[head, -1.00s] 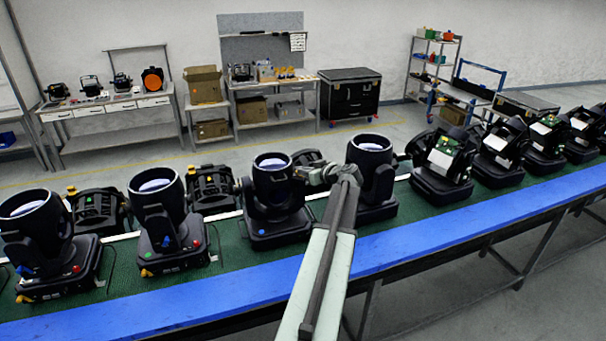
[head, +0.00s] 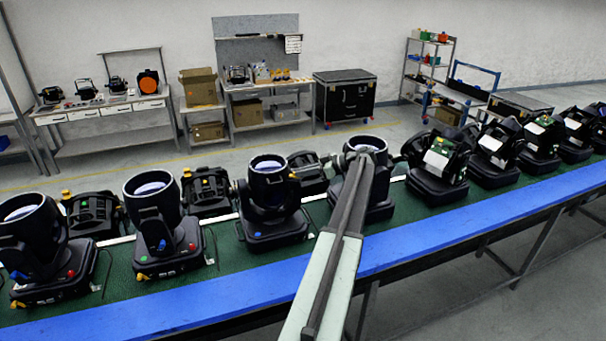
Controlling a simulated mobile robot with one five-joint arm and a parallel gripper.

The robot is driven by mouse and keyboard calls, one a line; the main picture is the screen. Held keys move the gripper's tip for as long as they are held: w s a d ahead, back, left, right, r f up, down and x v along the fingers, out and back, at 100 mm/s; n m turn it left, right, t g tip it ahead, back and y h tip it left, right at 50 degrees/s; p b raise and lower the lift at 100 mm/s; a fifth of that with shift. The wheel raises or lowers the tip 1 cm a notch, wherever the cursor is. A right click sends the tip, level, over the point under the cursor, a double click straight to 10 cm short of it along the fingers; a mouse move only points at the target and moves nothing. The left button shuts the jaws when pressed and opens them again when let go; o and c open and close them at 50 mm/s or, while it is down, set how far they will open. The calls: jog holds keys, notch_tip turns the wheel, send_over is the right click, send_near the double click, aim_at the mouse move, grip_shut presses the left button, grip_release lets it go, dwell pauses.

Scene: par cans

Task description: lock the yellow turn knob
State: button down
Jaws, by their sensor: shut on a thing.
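My gripper (head: 340,161) is at the upper left side of a black par can (head: 377,204), the one right of the picture's middle. My arm crosses in front of this lamp and covers much of it. The jaws are small in view and shut at the side of the lamp head. I take the thing in them to be the yellow turn knob, but the arm and gripper hide it. I cannot tell the knob's angle. The lamp head points upward.
More black par cans stand close on both sides, such as one to the left (head: 269,217) and one to the right (head: 437,180). All are on a green belt (head: 118,291) with a blue front rail (head: 440,232). Benches (head: 105,112) line the back wall.

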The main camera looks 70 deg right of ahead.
jog(key=shift+a+f, duration=0.1)
jog(key=shift+f, duration=0.05)
jog(key=c, duration=1.5)
grip_release()
jog(key=shift+c, duration=0.2)
jog(key=p+v, duration=0.3)
jog(key=v, duration=0.4)
jog(key=shift+s+d, duration=0.2)
jog(key=shift+s, duration=0.15)
